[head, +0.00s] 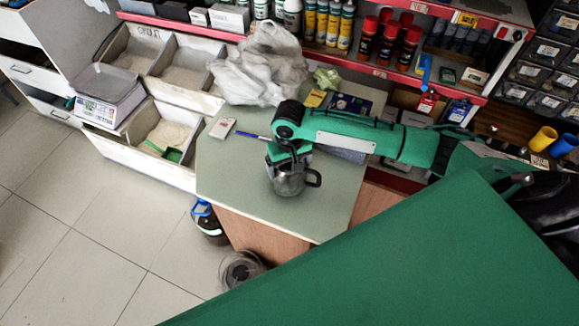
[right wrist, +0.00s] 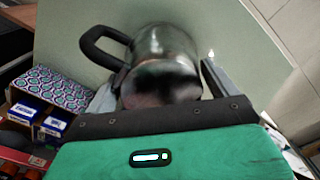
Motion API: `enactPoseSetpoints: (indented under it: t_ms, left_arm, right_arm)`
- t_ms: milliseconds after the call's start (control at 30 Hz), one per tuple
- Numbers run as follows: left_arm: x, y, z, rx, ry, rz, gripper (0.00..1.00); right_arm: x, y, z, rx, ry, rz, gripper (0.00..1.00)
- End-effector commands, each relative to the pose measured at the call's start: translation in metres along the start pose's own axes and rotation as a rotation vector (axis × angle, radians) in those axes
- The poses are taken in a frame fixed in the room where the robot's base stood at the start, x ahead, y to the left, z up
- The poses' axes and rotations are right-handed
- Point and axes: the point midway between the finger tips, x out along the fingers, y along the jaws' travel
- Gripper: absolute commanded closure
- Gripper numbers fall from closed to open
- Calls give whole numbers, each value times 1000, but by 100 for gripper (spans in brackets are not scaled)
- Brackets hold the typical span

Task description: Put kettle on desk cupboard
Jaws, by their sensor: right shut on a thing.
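The kettle (head: 289,181) is a dark glass or metal pot with a black handle. It is upright at the desk cupboard's green-grey top (head: 235,170). My right gripper (head: 288,158) comes down from above and is shut on the kettle, hiding its upper part. In the right wrist view the kettle (right wrist: 162,60) sits between the fingers of my right gripper (right wrist: 160,92), its handle to the left. I cannot tell whether the kettle's base touches the top. My left gripper is not in view.
A crumpled plastic bag (head: 262,65), a blue pen (head: 251,135) and a small white card (head: 222,128) are on the top. Shelves with bottles (head: 328,22) stand behind. A scale (head: 107,90) is at the left. The top is clear left of the kettle.

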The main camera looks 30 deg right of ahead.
Motion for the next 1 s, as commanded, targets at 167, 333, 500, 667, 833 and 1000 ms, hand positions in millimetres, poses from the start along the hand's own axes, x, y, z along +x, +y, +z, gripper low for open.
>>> enactPoseSetpoints:
  t_ms: [167,333,500,667,833,1000]
  left_arm:
    - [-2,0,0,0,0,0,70]
    - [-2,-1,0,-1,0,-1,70]
    - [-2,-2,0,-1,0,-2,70]
    - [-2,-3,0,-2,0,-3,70]
    - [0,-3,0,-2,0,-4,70]
    - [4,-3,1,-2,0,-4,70]
  right_arm:
    - [12,0,0,-1,2,0,66]
    - [12,0,0,-1,2,-1,66]
    - [15,0,0,-1,0,-1,0]
    - [15,0,0,-1,1,0,0]
    - [9,0,-1,0,3,0,0]
    - [-17,0,-1,-2,4,-2,0]
